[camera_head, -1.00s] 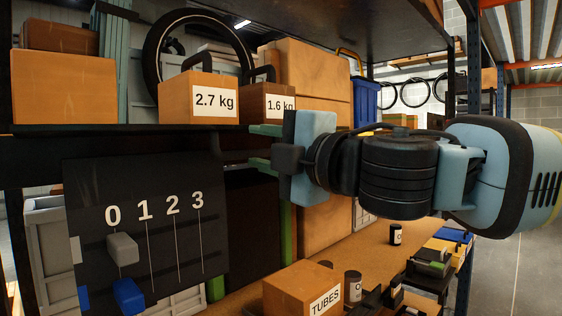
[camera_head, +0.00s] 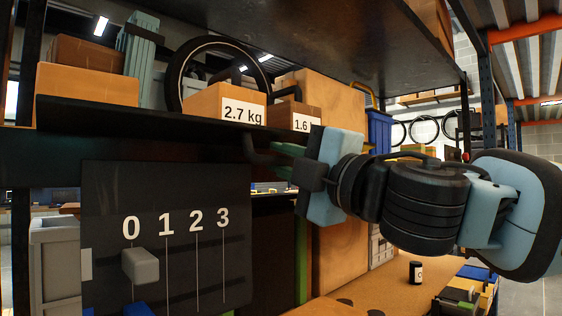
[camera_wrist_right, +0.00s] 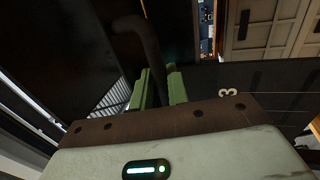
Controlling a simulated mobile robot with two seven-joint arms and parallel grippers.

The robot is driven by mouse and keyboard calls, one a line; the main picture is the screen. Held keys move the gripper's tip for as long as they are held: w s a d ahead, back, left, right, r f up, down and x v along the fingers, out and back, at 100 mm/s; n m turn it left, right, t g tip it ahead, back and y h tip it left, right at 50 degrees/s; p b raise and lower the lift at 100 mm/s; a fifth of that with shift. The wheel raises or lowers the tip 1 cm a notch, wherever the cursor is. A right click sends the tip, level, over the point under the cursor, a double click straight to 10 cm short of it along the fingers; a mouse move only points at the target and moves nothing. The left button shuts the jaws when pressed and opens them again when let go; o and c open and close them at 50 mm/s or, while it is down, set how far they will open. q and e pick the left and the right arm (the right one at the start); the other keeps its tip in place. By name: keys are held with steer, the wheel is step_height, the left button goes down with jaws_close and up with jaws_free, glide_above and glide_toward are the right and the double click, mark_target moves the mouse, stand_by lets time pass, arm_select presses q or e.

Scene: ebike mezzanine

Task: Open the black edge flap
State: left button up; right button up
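The black edge flap (camera_head: 130,118) is a long dark strip along the front edge of the shelf in the head view. It covers the bottoms of the boxes behind it. A dark bent handle (camera_head: 256,150) sticks out near its right end and shows in the right wrist view (camera_wrist_right: 145,42). My right gripper (camera_head: 281,161) has its green fingers on either side of this handle, closed onto it. In the wrist view the handle runs between the fingertips (camera_wrist_right: 160,85). My left gripper is out of view.
A black panel (camera_head: 215,270) numbered 0 to 3, with a grey slider (camera_head: 140,267), hangs below the flap. Boxes marked 2.7 kg (camera_head: 225,105) and 1.6 (camera_head: 297,117) stand behind the flap. A workbench (camera_head: 385,296) with a small black can (camera_head: 415,272) lies below right.

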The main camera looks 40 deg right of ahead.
steer(key=v, duration=0.8)
stand_by(0.4)
stand_by(0.5)
